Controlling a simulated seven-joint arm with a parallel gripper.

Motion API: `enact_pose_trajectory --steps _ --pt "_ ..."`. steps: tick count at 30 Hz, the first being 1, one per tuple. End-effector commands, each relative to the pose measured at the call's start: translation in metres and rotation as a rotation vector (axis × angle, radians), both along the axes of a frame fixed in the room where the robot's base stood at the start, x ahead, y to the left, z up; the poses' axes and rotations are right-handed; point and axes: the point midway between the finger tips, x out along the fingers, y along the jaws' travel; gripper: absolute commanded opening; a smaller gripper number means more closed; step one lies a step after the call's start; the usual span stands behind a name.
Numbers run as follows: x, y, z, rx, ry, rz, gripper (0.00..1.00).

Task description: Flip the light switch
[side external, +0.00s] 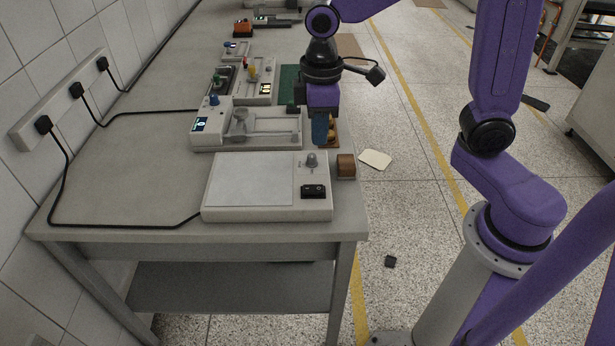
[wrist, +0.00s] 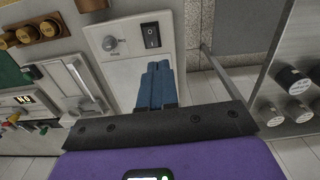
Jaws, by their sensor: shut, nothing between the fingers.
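The light switch, a black rocker (side external: 313,191), sits at the front right of a white light box (side external: 250,189) near the table's front edge. It also shows in the wrist view (wrist: 151,35), just beyond my fingertips. My gripper (side external: 319,144) is shut and empty, its blue fingers together and pointing down. In the side view it hangs above the table's right side, behind the light box and apart from it. In the wrist view the shut fingertips (wrist: 157,66) appear just below the switch. Which side of the rocker is pressed is too small to tell.
A grey knob (side external: 311,160) stands behind the switch on the box. A brown block (side external: 346,165) sits at the box's right. A device with a blue knob (side external: 214,99) and other instruments fill the table behind. A cable runs left to the wall sockets (side external: 76,90).

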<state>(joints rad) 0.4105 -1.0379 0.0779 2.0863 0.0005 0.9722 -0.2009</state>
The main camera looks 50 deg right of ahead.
Motion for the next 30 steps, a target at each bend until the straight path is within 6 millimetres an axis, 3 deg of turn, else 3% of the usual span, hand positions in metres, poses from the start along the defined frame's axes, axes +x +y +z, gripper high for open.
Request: enact_pose_trajectory --steps 3,8,22,30 --pt "0.016 0.001 -0.001 -0.002 0.002 -0.025 0.00" --pt "0.027 0.001 -0.002 -0.003 0.004 -0.039 0.00" --pt "0.030 0.000 -0.004 -0.003 0.004 -0.042 0.00" --pt "0.029 0.000 -0.037 -0.006 0.008 -0.043 0.00"
